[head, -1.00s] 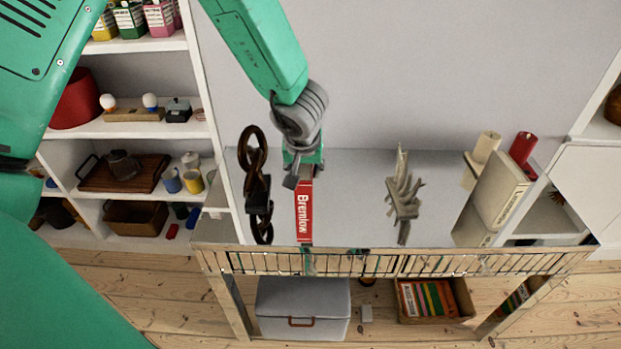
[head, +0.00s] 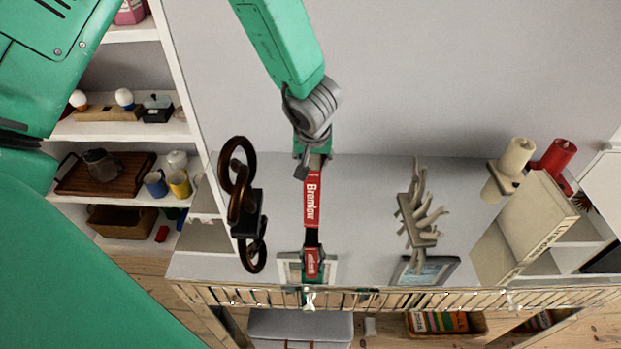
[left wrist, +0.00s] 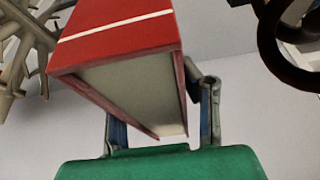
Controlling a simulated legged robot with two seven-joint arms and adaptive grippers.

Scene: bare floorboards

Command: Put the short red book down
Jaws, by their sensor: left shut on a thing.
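The short red book (head: 312,205), with white lettering on its spine, stands upright below my left gripper (head: 314,165), over the glossy top of the console table (head: 365,235). My left gripper is shut on it from above. In the left wrist view the red book (left wrist: 130,45) sits between the two fingers of the gripper (left wrist: 163,115), its pale page edges showing. A red reflection shows below the book in the head view, with a gap between, so the book looks held above the surface. My right gripper is not in view.
A dark chain-link ornament (head: 245,205) stands close left of the book. A pale branching ornament (head: 420,215) stands to the right. Farther right are a large cream book (head: 540,220), a cream candle (head: 516,157) and a red candle (head: 556,160). Clear tabletop lies between book and branching ornament.

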